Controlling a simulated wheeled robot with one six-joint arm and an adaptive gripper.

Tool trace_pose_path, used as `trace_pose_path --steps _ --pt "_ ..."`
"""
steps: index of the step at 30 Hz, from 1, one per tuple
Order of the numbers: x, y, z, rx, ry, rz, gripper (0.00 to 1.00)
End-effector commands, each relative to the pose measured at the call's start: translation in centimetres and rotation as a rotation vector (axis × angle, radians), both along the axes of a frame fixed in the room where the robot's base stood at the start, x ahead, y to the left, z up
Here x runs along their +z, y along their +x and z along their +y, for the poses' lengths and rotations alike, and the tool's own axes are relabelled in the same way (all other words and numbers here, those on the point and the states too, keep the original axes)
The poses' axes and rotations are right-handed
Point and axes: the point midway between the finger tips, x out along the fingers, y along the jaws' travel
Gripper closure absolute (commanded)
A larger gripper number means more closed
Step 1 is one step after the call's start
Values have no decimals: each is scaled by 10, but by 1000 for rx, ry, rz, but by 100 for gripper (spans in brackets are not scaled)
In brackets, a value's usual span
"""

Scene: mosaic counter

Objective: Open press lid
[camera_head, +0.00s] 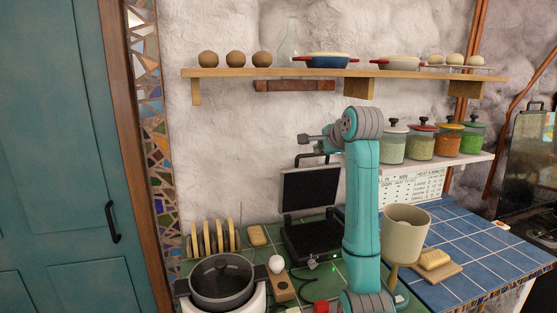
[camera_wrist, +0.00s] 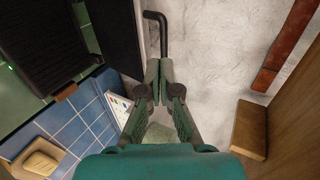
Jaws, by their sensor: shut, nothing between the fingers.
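The black press stands on the green tiled counter. Its ridged base (camera_head: 313,238) lies flat, and its lid (camera_head: 311,190) stands raised, close to upright, at the back. A dark bent handle (camera_head: 306,158) sits at the lid's upper edge. In the wrist view the lid (camera_wrist: 113,32) is upper left, with the handle (camera_wrist: 161,32) beside it and the base (camera_wrist: 45,45) at far left. My gripper (camera_head: 306,138) is just above the handle in the head view. Its fingertips (camera_wrist: 159,68) are together and empty, near the handle's lower end; I cannot tell whether they touch.
A pot (camera_head: 222,282), a toast rack (camera_head: 212,239) and an egg on a wooden holder (camera_head: 281,288) stand left of the press. A beige cup (camera_head: 404,232) stands right of my arm. A wooden shelf (camera_head: 300,73) runs above, and jars (camera_head: 421,143) stand at right.

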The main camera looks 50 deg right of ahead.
Motion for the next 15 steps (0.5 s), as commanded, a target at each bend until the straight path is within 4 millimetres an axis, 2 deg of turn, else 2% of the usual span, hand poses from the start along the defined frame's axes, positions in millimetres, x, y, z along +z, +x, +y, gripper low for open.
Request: trace_pose_path --steps 2,5,11,15 --pt "3 -12 -4 0 -8 -23 100" --pt "4 -14 -6 2 -10 -35 100" --pt "-7 4 -16 3 -8 -34 100" --pt "-19 24 -28 5 -8 -33 100"
